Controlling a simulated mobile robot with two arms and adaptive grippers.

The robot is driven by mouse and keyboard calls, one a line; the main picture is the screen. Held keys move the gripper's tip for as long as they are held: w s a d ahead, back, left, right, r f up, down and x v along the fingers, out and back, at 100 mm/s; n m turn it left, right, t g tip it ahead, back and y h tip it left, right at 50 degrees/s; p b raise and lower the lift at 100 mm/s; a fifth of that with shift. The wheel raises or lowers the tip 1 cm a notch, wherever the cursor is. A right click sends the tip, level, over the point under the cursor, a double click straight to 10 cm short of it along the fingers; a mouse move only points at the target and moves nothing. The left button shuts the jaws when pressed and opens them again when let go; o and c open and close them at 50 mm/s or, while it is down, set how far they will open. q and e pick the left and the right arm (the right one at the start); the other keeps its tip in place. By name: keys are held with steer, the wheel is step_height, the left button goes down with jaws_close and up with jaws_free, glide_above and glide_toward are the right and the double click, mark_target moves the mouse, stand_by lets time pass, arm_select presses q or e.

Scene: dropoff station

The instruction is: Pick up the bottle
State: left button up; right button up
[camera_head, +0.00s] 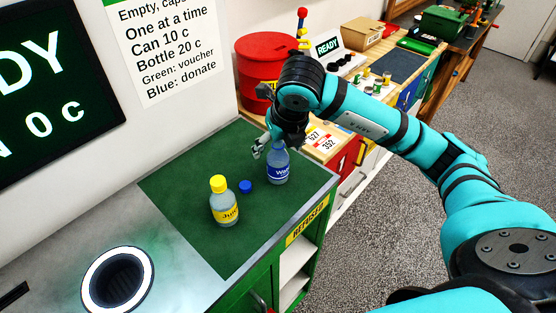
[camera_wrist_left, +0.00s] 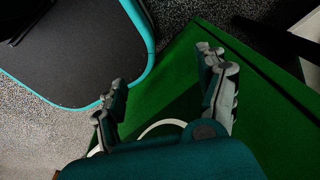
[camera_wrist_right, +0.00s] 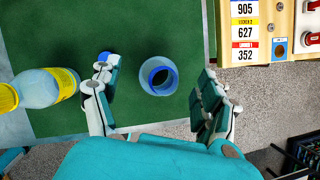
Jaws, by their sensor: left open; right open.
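A clear bottle with a blue label (camera_head: 278,168) stands upright on the green mat (camera_head: 190,185). Its neck is partly hidden by my right gripper (camera_head: 268,146) in the head view. In the right wrist view this bottle (camera_wrist_right: 158,76) shows from above, between the spread fingers of my right gripper (camera_wrist_right: 152,84), apart from them. A second bottle, with yellow cap and label (camera_head: 224,202), stands nearer on the mat. A loose blue cap (camera_head: 246,186) lies between the bottles. My left gripper (camera_wrist_left: 163,72) is open and empty beside a green surface in the left wrist view.
A round dark hole with a lit ring (camera_head: 118,280) is in the counter at lower left. A red bin (camera_head: 267,65) and a wooden bench with several small items stand behind. The mat's left part is clear.

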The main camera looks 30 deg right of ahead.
steer(key=p+x, duration=0.1)
steer(key=x, duration=0.2)
steer(key=shift+w+d+f, duration=0.15)
steer(key=shift+w+f, duration=0.1)
steer(key=shift+f, duration=0.25)
arm_select(q)
steer(key=s+r, duration=0.1)
steer(key=s, duration=0.1)
steer(key=shift+s+a+r, duration=0.1)
steer(key=shift+s+r, duration=0.2)
steer(key=shift+r, duration=0.1)
arm_select(e)
steer(key=shift+c, duration=0.4)
arm_select(q)
steer(key=shift+w, duration=0.5)
arm_select(e)
steer(key=c, duration=0.9)
